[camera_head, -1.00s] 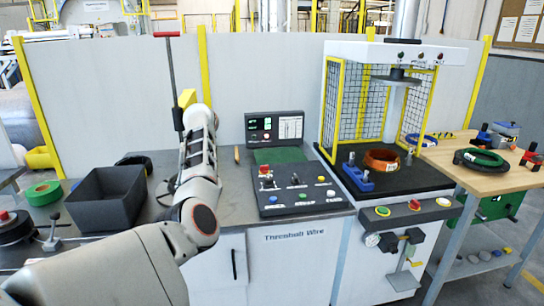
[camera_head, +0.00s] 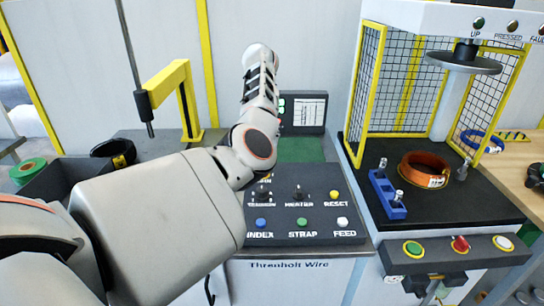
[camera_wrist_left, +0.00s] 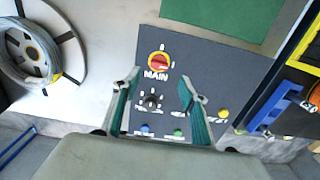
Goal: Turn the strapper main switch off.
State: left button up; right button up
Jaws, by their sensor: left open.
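The main switch (camera_wrist_left: 159,62) is a red knob on a yellow round plate, labelled MAIN, on the dark strapper panel (camera_wrist_left: 205,60) in the left wrist view. I cannot tell its exact setting. My left gripper (camera_wrist_left: 160,100) is open and empty; its two green-padded fingers point toward the panel. The switch appears beyond the fingertips, roughly centred between them, with no contact visible. In the head view my left arm reaches over the panel (camera_head: 320,178) and hides the switch and the gripper. My right gripper is not in view.
Tension (camera_head: 261,192) and heater (camera_head: 298,193) knobs and several push buttons sit close to the switch. A display (camera_head: 303,112) stands behind the panel. A yellow bracket (camera_head: 186,100) is left of my arm. The press with a copper coil (camera_head: 424,168) is at right.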

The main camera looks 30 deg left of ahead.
pick_arm(q)
jog(key=f, duration=0.3)
jog(key=f+b, duration=0.1)
jog(key=f, duration=0.2)
jog(key=shift+s+f, duration=0.2)
jog(key=shift+f, duration=0.6)
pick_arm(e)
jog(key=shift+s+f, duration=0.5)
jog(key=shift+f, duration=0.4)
pick_arm(q)
jog(key=c, duration=1.1)
